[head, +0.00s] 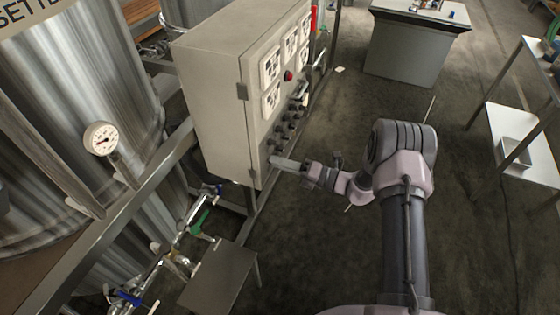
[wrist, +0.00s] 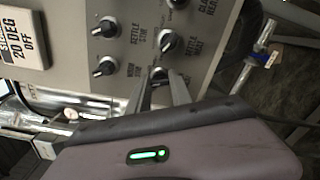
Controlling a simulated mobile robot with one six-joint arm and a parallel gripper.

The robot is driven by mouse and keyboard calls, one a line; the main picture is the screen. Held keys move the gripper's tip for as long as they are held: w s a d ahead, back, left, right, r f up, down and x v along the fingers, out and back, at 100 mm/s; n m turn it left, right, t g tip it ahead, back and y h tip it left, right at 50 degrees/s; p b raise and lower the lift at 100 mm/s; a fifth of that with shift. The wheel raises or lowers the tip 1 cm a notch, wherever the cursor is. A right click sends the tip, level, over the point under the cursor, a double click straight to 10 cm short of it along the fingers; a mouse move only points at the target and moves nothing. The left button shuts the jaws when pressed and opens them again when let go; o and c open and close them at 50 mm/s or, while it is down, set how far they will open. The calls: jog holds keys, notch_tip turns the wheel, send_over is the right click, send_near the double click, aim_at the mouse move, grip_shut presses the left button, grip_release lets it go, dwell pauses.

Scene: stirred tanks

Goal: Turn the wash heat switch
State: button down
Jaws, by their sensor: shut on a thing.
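The grey control cabinet (head: 212,100) carries rows of dark switch knobs on its front panel, seen from the side in the head view. In the wrist view, the bottom knob (wrist: 158,72) of the right column sits between my fingertips. My gripper (wrist: 161,88) is shut on this knob, and it also reaches the panel's lower corner in the head view (head: 276,162). The label of the held knob is hidden by the fingers. Another knob (wrist: 104,66), labelled as a stir switch, is beside it, and a heat knob (wrist: 170,40) is just above it.
Several white display plates (head: 270,65) and a red button (head: 288,76) are higher on the panel. A steel tank with a dial gauge (head: 101,139) stands at the left. Pipes with valves (head: 200,222) run below the cabinet.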

jog(key=shift+m, duration=0.5)
jog(key=c, duration=1.2)
grip_release()
jog(key=shift+o, duration=0.2)
jog(key=p+v, duration=0.3)
jog(key=v, duration=1.4)
jog(key=shift+d, duration=0.2)
jog(key=shift+r, duration=0.15)
